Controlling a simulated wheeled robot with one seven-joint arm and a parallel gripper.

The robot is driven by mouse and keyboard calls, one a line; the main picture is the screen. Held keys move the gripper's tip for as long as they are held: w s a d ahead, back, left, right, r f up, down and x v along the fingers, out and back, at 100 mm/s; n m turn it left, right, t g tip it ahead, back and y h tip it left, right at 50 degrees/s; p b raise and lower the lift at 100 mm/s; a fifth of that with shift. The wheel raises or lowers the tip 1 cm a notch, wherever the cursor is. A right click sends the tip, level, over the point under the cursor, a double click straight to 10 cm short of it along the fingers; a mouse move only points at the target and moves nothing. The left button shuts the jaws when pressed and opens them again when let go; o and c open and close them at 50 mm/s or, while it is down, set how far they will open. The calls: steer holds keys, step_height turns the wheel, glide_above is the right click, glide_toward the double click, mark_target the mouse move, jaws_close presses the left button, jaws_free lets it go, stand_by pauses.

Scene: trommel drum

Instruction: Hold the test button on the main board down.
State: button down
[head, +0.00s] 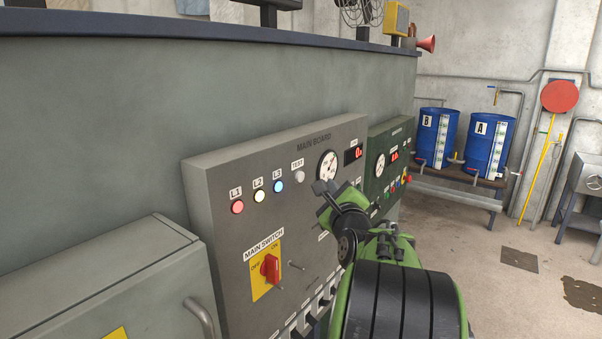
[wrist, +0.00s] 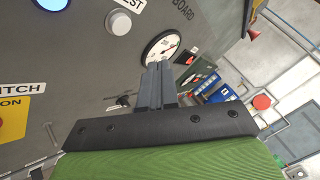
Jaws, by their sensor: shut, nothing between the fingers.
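The main board (head: 230,165) is a grey panel on the wall in the head view. Its test button (head: 299,176) is a pale grey round knob under the label TEST, right of the lamps L1, L2 and L3. In the wrist view the test button (wrist: 118,22) shows at the upper left, standing out from the panel. My gripper (wrist: 160,68) is shut and empty, its fingertips in front of the round gauge (wrist: 163,46) in that view. My gripper (head: 319,187) is right of the button in the head view, apart from it. Nothing touches the button.
The red main switch (head: 270,268) sits below the lamps. A row of switches runs along the board's lower edge. A dark green board (head: 379,146) stands to the right. A grey cabinet (head: 100,285) juts out at the lower left. Open floor lies right of my arm.

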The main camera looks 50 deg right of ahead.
steer(key=shift+w+a+p, duration=0.2)
steer(key=shift+w+p, duration=0.75)
steer(key=shift+w, duration=1.45)
steer(key=shift+w, duration=0.45)
steer(key=shift+w+a, duration=0.15)
steer(key=shift+w, duration=0.3)
stand_by(2.0)
steer(key=shift+s, duration=0.15)
steer(key=shift+s+b, duration=0.35)
steer(key=shift+s, duration=0.4)
steer(key=shift+s, duration=0.1)
steer(key=s, duration=0.1)
steer(key=s+b, duration=0.1)
steer(key=s, duration=0.1)
steer(key=s+b, duration=0.1)
steer(key=shift+s+d, duration=0.35)
steer(key=shift+s, duration=0.05)
